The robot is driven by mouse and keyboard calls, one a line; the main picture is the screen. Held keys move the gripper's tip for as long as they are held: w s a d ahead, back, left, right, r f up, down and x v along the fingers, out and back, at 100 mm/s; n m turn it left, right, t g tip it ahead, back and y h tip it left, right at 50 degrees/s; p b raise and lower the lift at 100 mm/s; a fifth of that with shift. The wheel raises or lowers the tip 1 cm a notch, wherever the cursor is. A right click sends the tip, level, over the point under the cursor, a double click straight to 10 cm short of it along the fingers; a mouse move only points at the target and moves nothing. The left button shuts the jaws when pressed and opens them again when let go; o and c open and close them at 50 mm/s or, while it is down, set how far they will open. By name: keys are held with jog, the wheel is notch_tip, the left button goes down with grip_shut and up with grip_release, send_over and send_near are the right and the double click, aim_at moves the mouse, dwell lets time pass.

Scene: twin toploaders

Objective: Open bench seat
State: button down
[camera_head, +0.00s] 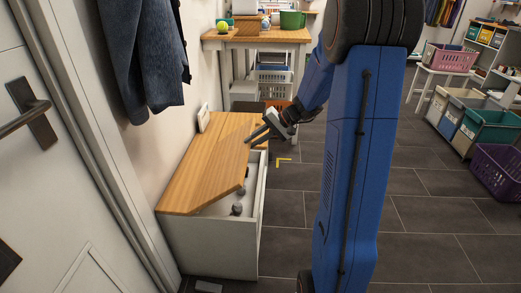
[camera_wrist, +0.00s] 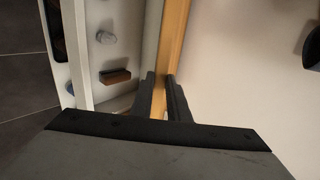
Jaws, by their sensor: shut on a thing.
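The bench (camera_head: 213,240) is a white box along the left wall with a wooden seat (camera_head: 205,165) on top. The seat is raised at its front side, and part of the white interior shows with small grey items (camera_head: 237,208) in it. My gripper (camera_head: 262,132) is at the seat's front edge, toward its far end. In the wrist view my gripper (camera_wrist: 161,82) has its two dark fingers on either side of the seat's wooden edge (camera_wrist: 175,30). The interior there holds a grey round item (camera_wrist: 106,37) and a brown block (camera_wrist: 115,76).
A wooden table (camera_head: 258,36) with a green pot (camera_head: 292,19) stands behind the bench. Dark clothing (camera_head: 145,55) hangs above the bench at the left, beside a door (camera_head: 55,150). Laundry bins (camera_head: 485,128) stand at the right.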

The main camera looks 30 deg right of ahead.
jog(key=w+a+r+g+h, duration=0.1)
jog(key=w+a+r, duration=0.3)
jog(key=a, duration=0.3)
jog(key=w+a+r+g+h, duration=0.1)
jog(key=w+a+r+h, duration=0.1)
jog(key=w+a+r, duration=0.3)
jog(key=shift+w+a+h, duration=0.15)
jog(key=shift+a+h, duration=0.15)
jog(key=shift+a, duration=0.6)
jog(key=c, duration=1.7)
grip_release()
jog(key=shift+g, duration=0.3)
jog(key=v, duration=1.7)
jog(key=shift+r, duration=0.2)
